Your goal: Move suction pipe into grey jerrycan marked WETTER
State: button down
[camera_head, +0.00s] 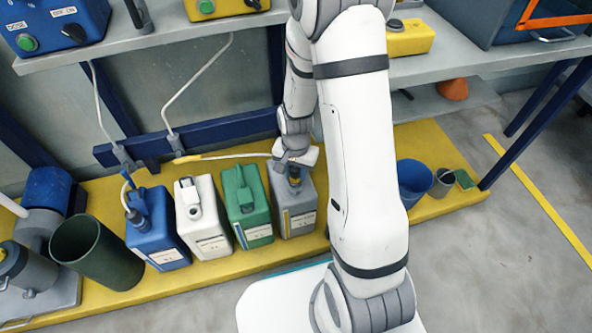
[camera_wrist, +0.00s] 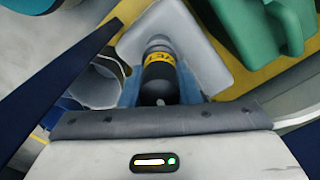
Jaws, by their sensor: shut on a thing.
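The grey jerrycan (camera_head: 300,215) stands at the right end of the row on the yellow platform. My gripper (camera_head: 292,160) is right above its neck and shut on the suction pipe (camera_head: 294,180). In the wrist view, the dark pipe with a yellow lettered band (camera_wrist: 160,66) is held at my gripper (camera_wrist: 160,100) and lines up with the neck of the grey jerrycan (camera_wrist: 205,55). How deep the pipe sits in the neck is hidden. The word WETTER is too small to read.
A green jerrycan (camera_head: 246,205) stands close on the left, then a white one (camera_head: 203,220) and a blue one (camera_head: 155,232) with its own pipe. A blue bucket (camera_head: 415,182) stands on the right. The shelf (camera_head: 150,42) overhangs behind.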

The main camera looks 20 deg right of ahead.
jog(key=shift+f+b, duration=0.65)
jog(key=shift+f, duration=0.3)
jog(key=c, duration=1)
grip_release()
notch_tip(320, 180, up, 8)
jog(key=p, duration=0.3)
jog(key=shift+f+p, duration=0.1)
jog(key=shift+p, duration=0.3)
jog(key=s+r+n+t+p, duration=0.1)
jog(key=s+r+p, duration=0.3)
jog(key=r+p, duration=0.6)
jog(key=s+r+n+p, duration=0.3)
jog(key=r+p, duration=0.8)
jog(key=r, duration=1.5)
jog(key=s+r+n+t+p, duration=0.1)
jog(key=s+r+n+p, duration=0.2)
jog(key=r, duration=1.5)
jog(key=shift+s+d+r+t+p, duration=0.15)
jog(key=shift+s+p, duration=0.9)
jog(key=shift+p, duration=1.1)
jog(key=shift+s+d+r+t+p, duration=0.15)
jog(key=shift+s+p, duration=0.9)
jog(key=shift+p, duration=1.05)
